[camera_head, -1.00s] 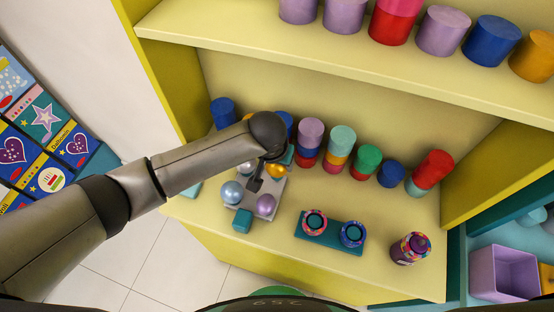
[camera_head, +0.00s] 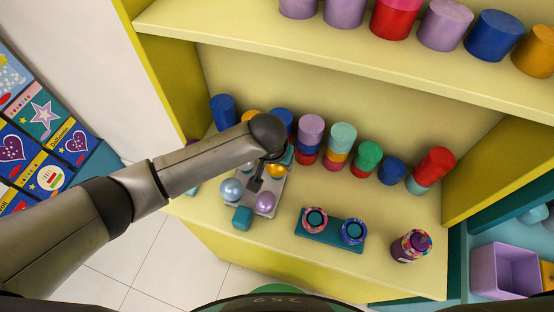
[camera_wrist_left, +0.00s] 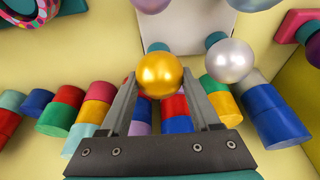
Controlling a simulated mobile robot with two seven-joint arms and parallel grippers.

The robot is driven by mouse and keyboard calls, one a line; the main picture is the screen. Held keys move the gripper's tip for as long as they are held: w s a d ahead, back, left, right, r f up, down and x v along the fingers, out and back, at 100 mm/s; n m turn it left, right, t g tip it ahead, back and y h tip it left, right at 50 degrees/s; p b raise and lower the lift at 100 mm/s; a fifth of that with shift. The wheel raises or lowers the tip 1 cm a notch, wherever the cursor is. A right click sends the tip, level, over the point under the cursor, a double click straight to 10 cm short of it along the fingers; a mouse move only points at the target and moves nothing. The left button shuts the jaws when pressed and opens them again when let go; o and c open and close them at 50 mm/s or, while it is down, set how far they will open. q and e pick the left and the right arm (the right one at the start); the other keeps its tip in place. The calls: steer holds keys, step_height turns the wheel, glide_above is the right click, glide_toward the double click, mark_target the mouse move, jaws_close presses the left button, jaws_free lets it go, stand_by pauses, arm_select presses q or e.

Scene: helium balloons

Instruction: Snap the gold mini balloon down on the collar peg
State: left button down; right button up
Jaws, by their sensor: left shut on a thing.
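The shiny gold mini balloon (camera_wrist_left: 160,75) sits between the two fingertips of my left gripper (camera_wrist_left: 160,85) in the left wrist view. The gripper is shut on it. In the head view the gold balloon (camera_head: 277,170) shows just right of the dark fingers, over a pale grey plate (camera_head: 245,211). In the wrist view a teal collar (camera_wrist_left: 158,47) shows beside the gold balloon, on the plate's side. Its peg is hidden, and I cannot tell whether the balloon touches it. My right gripper is not in view.
On the plate are a blue balloon (camera_head: 231,190), a purple balloon (camera_head: 265,202) and a silver-white balloon (camera_wrist_left: 230,60). Coloured cylinder stacks (camera_head: 309,141) line the back.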

arm_select(q)
steer(key=shift+f, duration=0.7)
steer(key=shift+c, duration=0.2)
jaws_free()
steer(key=shift+r, duration=0.1)
steer(key=p+v, duration=0.8)
steer(key=p, duration=0.2)
stand_by(0.9)
